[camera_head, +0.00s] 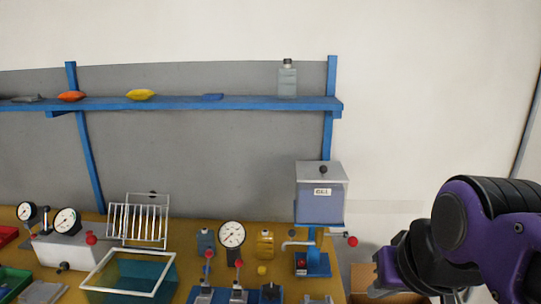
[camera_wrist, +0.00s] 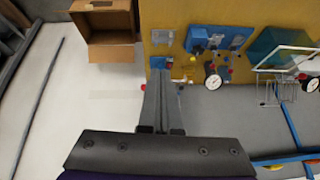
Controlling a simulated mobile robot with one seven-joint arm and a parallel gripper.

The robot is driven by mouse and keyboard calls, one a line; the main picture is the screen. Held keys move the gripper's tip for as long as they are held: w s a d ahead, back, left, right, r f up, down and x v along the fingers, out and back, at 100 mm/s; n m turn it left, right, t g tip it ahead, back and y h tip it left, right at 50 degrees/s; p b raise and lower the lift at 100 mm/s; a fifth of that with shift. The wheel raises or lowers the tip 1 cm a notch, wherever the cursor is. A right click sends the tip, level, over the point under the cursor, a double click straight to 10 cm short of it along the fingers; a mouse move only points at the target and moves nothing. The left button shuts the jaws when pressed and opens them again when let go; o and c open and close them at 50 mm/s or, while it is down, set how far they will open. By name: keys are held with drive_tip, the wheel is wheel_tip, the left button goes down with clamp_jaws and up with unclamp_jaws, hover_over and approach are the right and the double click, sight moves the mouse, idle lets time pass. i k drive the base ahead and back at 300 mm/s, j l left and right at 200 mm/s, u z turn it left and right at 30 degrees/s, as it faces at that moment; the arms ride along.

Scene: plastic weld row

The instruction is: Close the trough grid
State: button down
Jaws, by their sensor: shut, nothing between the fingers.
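The trough (camera_head: 165,274) is a teal, see-through tank with a white rim at the front left of the bench. The white wire grid (camera_head: 140,220) stands raised, tilted near upright, at the trough's back edge, leaving the top uncovered. My gripper (camera_wrist: 160,76) is shut and empty, well to the right of the trough in the head view, beyond the bench's right end. Its fingertips are not clear in the head view.
A blue stand with a grey box (camera_head: 321,205) is at the bench's right end, between my arm and the trough. Gauges (camera_head: 231,234), levers and bottles (camera_head: 265,244) crowd the middle. A blue shelf (camera_head: 215,104) runs above. A cardboard box (camera_wrist: 105,30) is beside the bench.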

sight(153, 194)
drive_tip(key=k+j+u, duration=0.15)
drive_tip(key=j+u, duration=0.15)
drive_tip(key=k+j+u, duration=0.1)
drive_tip(key=j+u, duration=0.15)
drive_tip(key=k+j+u, duration=0.1)
drive_tip(key=j+u, duration=0.2)
drive_tip(key=j, duration=0.2)
